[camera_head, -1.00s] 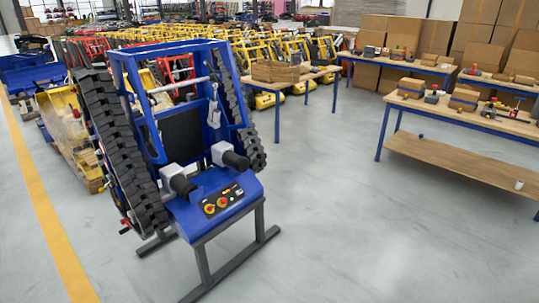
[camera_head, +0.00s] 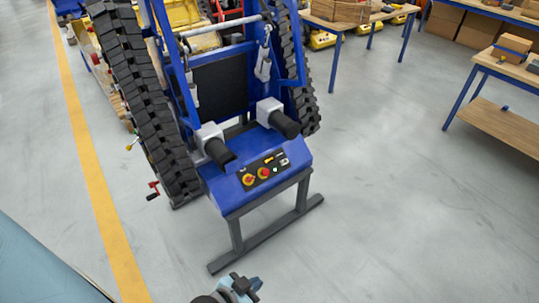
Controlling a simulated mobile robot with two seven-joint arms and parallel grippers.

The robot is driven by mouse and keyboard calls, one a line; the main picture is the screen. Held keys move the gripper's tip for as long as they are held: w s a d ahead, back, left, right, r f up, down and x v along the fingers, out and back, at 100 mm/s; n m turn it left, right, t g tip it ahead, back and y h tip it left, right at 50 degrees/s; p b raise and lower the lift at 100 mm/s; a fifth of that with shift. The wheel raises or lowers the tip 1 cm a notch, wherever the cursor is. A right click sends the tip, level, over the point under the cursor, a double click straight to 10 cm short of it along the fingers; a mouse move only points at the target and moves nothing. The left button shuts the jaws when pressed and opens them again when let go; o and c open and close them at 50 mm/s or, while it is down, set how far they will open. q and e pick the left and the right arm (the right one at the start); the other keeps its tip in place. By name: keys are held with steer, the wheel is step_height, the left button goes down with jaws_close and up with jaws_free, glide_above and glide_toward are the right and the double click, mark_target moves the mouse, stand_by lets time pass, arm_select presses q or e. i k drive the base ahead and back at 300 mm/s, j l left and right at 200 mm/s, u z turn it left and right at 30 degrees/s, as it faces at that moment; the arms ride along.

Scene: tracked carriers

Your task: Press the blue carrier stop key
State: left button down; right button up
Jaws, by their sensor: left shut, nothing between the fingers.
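The blue carrier (camera_head: 235,196) stands upright on a dark grey steel stand, with black tracks on both sides. Its sloped front carries a black control panel (camera_head: 278,170). Two round red-and-yellow controls sit there, a left one (camera_head: 248,179) and a right one (camera_head: 263,172). Small light and yellow markings lie beside them; I cannot read which control is the stop key. My left gripper (camera_head: 246,286) shows at the bottom edge, in front of the stand and well apart from the panel. It is shut and empty. My right gripper is not in view.
Two black cylinders on grey mounts, left (camera_head: 219,150) and right (camera_head: 284,123), stick out above the panel. A red crank handle (camera_head: 153,190) is at the left track's foot. Wooden-topped benches stand at the upper right. The floor (camera_head: 400,210) right of the carrier is clear.

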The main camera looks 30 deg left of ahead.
mark_target(265, 172)
steer(key=i+j, duration=0.35)
steer(key=i, duration=0.15)
steer(key=i+j, duration=0.3)
steer(key=i, duration=0.2)
